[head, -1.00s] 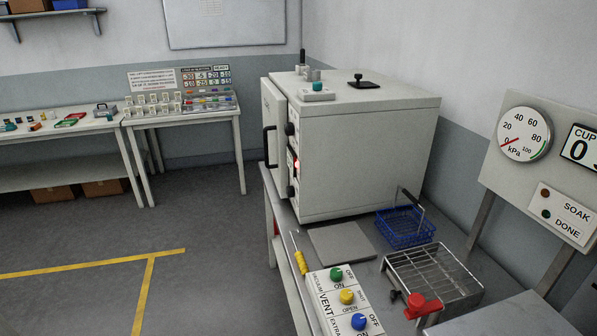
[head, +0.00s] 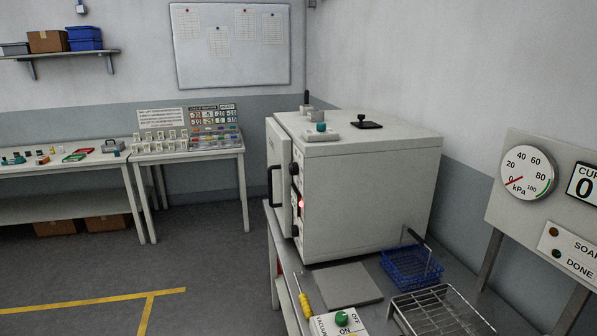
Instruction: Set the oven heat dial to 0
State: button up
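The oven (head: 375,190) is a large pale grey box on a bench, right of centre in the head view. Its door (head: 279,175) with a black handle is at its left side. Black dials sit on the narrow front panel, one upper (head: 294,168) and one lower (head: 295,231), seen nearly edge-on. A red light (head: 300,204) glows between them. I cannot read the dial markings or tell which is the heat dial. My gripper is not in view.
A blue wire basket (head: 412,267), a grey plate (head: 337,287), a wire rack (head: 440,313) and a yellow-handled tool (head: 304,303) lie on the bench. A control panel (head: 338,323) is at the bottom edge. The floor (head: 200,255) left of the bench is clear.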

aim_at(294, 167)
jog(key=i+j, duration=0.35)
jog(key=i, duration=0.3)
jog(key=i+j+z, duration=0.1)
jog(key=i+j, duration=0.3)
jog(key=i, duration=0.25)
jog(key=i+j, duration=0.4)
jog(key=i, duration=0.2)
jog(key=i+j, duration=0.4)
jog(key=i, duration=0.25)
jog(key=z, duration=0.05)
